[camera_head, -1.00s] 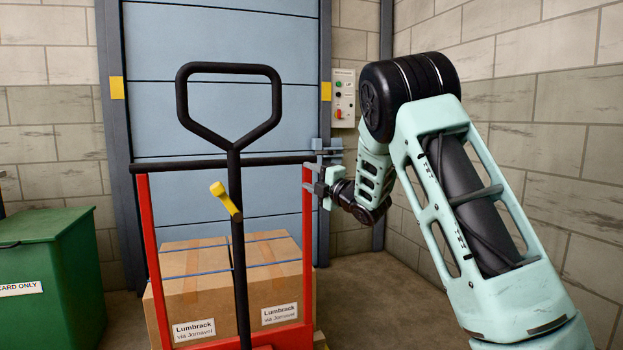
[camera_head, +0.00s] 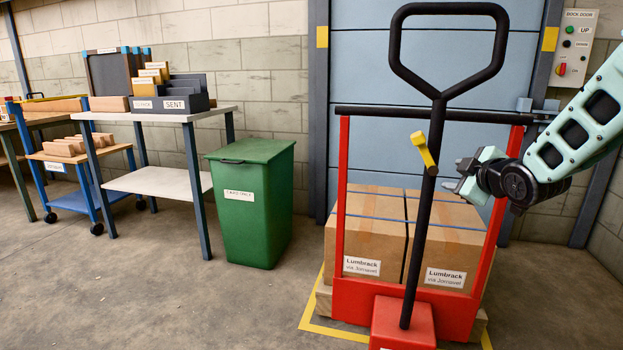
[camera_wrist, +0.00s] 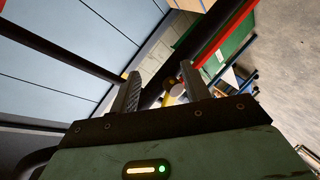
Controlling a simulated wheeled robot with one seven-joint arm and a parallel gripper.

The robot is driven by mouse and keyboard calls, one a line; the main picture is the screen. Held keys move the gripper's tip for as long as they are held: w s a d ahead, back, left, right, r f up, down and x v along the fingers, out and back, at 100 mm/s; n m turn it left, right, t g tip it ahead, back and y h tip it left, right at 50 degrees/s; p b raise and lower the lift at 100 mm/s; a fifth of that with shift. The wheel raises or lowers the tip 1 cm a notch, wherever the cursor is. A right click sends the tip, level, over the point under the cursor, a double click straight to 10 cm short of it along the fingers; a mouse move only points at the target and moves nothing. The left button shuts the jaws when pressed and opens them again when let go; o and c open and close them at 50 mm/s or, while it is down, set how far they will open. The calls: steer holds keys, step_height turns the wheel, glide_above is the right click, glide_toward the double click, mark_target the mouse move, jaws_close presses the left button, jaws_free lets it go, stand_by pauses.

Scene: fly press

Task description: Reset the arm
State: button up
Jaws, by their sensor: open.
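My gripper (camera_head: 465,177) is at the right in the head view, beside the right red post of the pallet truck and to the right of its black handle shaft. It also shows in the wrist view (camera_wrist: 162,88), with its two fingers apart and nothing held between them. In the wrist view the dark handle shaft and yellow lever (camera_wrist: 175,90) show beyond the fingers. In the head view, my arm comes in from the right edge. The pallet truck (camera_head: 460,312) is red with a black loop handle (camera_head: 450,10) and a yellow lever (camera_head: 424,152).
Cartons (camera_head: 375,225) stand on a pallet behind the truck, before a blue dock door (camera_head: 430,70). A control box (camera_head: 574,48) hangs at the right. A green bin (camera_head: 250,205), a table (camera_head: 155,182) and a trolley (camera_head: 75,200) stand left. The left foreground floor is clear.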

steer(key=s+a+f+m+g, duration=0.1)
steer(key=s+a+f+g, duration=0.1)
steer(key=s+a, duration=0.3)
steer(key=s+a+f+m+g+y, duration=0.1)
steer(key=s+a+f+g, duration=0.2)
steer(key=s+a, duration=0.25)
steer(key=s+a+f+m+g, duration=0.1)
steer(key=s+a+f+g, duration=0.1)
steer(key=s+a, duration=0.35)
steer(key=s+a+f+g, duration=0.1)
steer(key=s+g, duration=0.1)
steer(key=s, duration=0.7)
steer(key=s+a+f+m+g+h, duration=0.1)
steer(key=s+f+g, duration=0.15)
steer(key=s, duration=0.55)
steer(key=s+a+f+g, duration=0.1)
steer(key=s+a+g, duration=0.15)
steer(key=s, duration=0.65)
step_height(320, 180, up, 30)
steer(key=d+p, duration=0.1)
steer(key=p, duration=2.8)
steer(key=shift+s+f+h, duration=0.2)
steer(key=shift+f+h, duration=0.05)
steer(key=shift+h, duration=0.05)
